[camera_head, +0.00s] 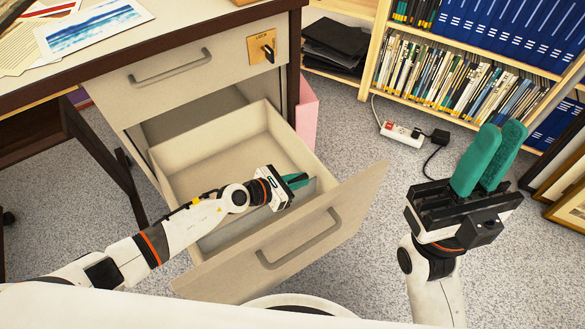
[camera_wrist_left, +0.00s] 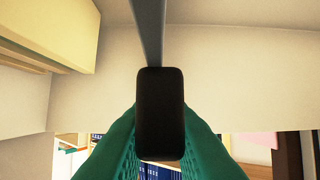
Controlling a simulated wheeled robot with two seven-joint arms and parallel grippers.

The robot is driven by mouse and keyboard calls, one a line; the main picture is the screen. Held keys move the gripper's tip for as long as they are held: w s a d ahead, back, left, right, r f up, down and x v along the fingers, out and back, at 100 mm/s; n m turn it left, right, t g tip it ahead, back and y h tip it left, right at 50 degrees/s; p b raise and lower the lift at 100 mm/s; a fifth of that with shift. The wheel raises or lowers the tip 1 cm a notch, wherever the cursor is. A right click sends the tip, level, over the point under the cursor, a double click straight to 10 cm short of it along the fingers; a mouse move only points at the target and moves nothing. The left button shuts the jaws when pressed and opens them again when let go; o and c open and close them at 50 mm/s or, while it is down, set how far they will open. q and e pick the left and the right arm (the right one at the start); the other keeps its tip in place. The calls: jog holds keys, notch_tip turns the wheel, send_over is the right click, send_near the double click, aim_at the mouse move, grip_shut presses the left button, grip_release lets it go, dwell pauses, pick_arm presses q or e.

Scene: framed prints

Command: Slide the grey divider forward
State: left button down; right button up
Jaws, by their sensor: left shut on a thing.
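The grey divider (camera_head: 225,232) stands across the inside of the pulled-out drawer (camera_head: 182,180) in the head view. In the left wrist view the divider (camera_wrist_left: 150,30) is a thin upright grey strip at the top middle. My left gripper (camera_head: 296,181) reaches into the drawer and is shut on the divider. Its teal fingers show at the bottom of the left wrist view, around a dark block that hides the grip itself. My right gripper (camera_head: 502,125) is raised and empty at the right, clear of the drawer. Its teal fingers are close together; any gap is unclear.
The drawer front (camera_head: 340,215) with its handle faces me. A locked upper drawer (camera_head: 200,65) sits above it, under a desktop with prints (camera_head: 92,25). A pink folder (camera_head: 306,112), a power strip (camera_head: 402,133) and a bookshelf (camera_head: 368,60) are beyond.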

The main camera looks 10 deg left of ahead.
pick_arm(q)
jog(key=c, duration=1.4)
grip_release()
jog(key=shift+o, duration=0.2)
jog(key=shift+a, duration=0.1)
jog(key=p+v, duration=0.2)
jog(key=v, duration=1)
jog(key=shift+c, duration=0.6)
